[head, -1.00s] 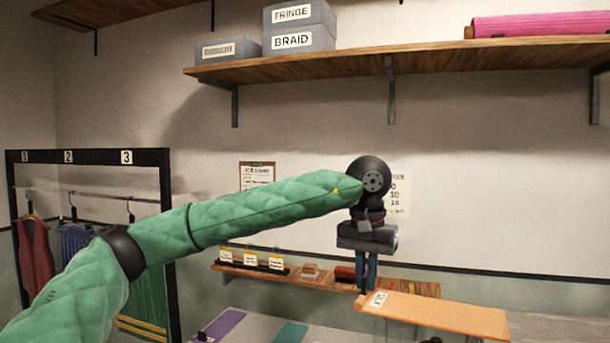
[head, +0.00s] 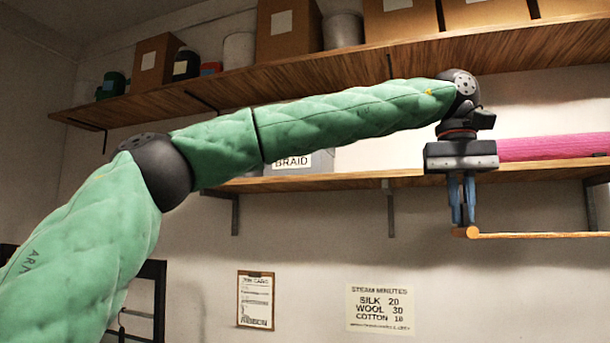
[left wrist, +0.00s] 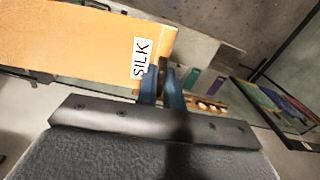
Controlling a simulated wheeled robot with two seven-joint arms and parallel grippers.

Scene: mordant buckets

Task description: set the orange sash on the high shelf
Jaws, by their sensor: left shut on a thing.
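The orange sash (head: 540,235) is a stiff, flat orange strip seen edge-on in the head view. In the left wrist view the sash (left wrist: 70,38) shows its broad face with a white SILK label. My left gripper (head: 464,222) points down and is shut on the sash's left end, holding it level in the air below the lower wall shelf. The lower shelf (head: 350,181) runs across the wall. A higher shelf (head: 300,78) runs above it near the top of the head view. My right gripper is not in view.
The higher shelf bears brown boxes (head: 288,30) and several tins. The lower shelf carries a grey BRAID box (head: 312,162) and a pink roll (head: 550,147); a bracket (head: 388,207) hangs below it. A clipboard (head: 256,300) and a STEAM MINUTES sign (head: 380,307) are on the wall.

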